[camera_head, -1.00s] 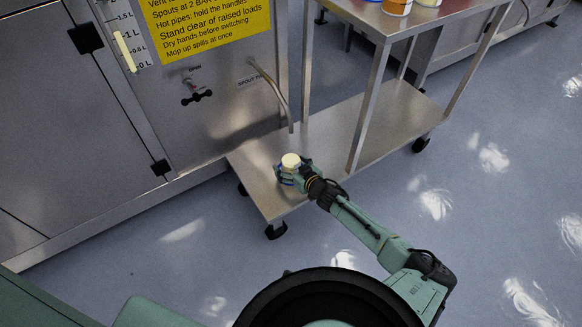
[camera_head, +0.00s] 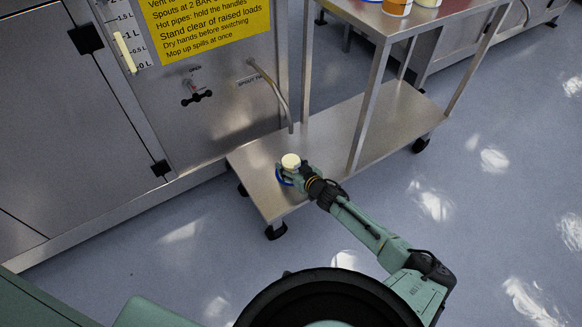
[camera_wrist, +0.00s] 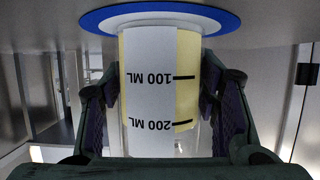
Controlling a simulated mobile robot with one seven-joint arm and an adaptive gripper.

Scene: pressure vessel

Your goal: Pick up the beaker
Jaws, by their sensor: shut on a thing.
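The beaker (camera_head: 291,160) is upright over the near left end of the trolley's lower shelf, with a pale yellow top showing. In the wrist view the beaker (camera_wrist: 160,85) appears upside down, clear, with pale yellow contents and a white label marked 100 ML and 200 ML. A blue-rimmed disc (camera_wrist: 90,20) is at its base; its blue edge also shows in the head view (camera_head: 282,179). My gripper (camera_wrist: 160,105) is shut on the beaker, one finger on each side. I cannot tell whether the beaker's base is lifted.
The steel trolley's lower shelf (camera_head: 350,135) is mostly bare. Its posts (camera_head: 367,110) and upper shelf stand to the right of my gripper. A bent spout pipe (camera_head: 275,85) comes from the steel vessel panel behind. An orange-labelled container (camera_head: 397,8) stands on the upper shelf.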

